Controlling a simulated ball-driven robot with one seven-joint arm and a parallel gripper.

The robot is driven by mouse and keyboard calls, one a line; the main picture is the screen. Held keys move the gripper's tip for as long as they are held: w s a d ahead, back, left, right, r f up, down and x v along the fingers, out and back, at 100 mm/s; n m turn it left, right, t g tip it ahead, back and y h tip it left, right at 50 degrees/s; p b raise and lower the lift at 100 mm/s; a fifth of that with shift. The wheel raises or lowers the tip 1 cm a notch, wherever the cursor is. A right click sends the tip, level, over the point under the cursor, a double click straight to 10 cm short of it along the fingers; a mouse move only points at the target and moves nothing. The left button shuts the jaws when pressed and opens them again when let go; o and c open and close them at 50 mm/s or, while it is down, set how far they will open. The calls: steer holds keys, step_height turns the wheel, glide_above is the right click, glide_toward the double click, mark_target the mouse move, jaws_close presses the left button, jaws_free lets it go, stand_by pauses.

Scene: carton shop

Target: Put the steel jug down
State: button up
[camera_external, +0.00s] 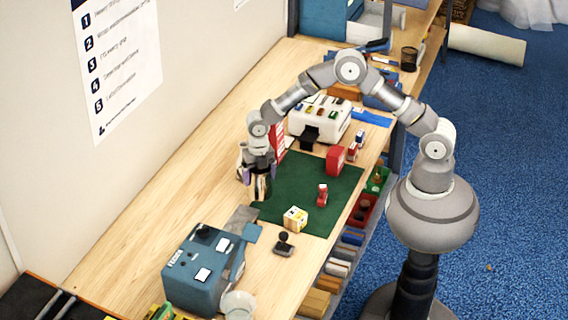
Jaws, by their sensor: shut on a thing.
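My gripper (259,174) points down over the left edge of the dark green mat (310,178). It is shut on the steel jug (262,188), a small, dark, shiny shape showing between and below the fingers. The fingers and wrist hide much of the jug. I cannot tell whether its base touches the table or hangs just above it.
On the mat stand a red box (335,160), a small red item (322,195) and a pale printed carton (295,219). A white machine (320,118) stands behind, a blue machine (203,268) in front. A black-handled stamp (284,243) is near the mat. The wooden table (150,215) is clear at left.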

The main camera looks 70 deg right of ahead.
steer(key=shift+w+a+f+b, duration=0.35)
steer(key=shift+w+a+f, duration=0.3)
steer(key=shift+w, duration=1.15)
steer(key=shift+w+a+f+b, duration=0.45)
steer(key=shift+w+f, duration=0.45)
steer(key=shift+w, duration=0.95)
steer(key=shift+w+a+f+b, duration=0.3)
steer(key=shift+w+a+f, duration=0.4)
steer(key=shift+w, duration=1.1)
steer(key=shift+d, duration=0.1)
steer(key=shift+f, duration=0.2)
steer(key=o, duration=1.2)
steer(key=shift+r, duration=0.1)
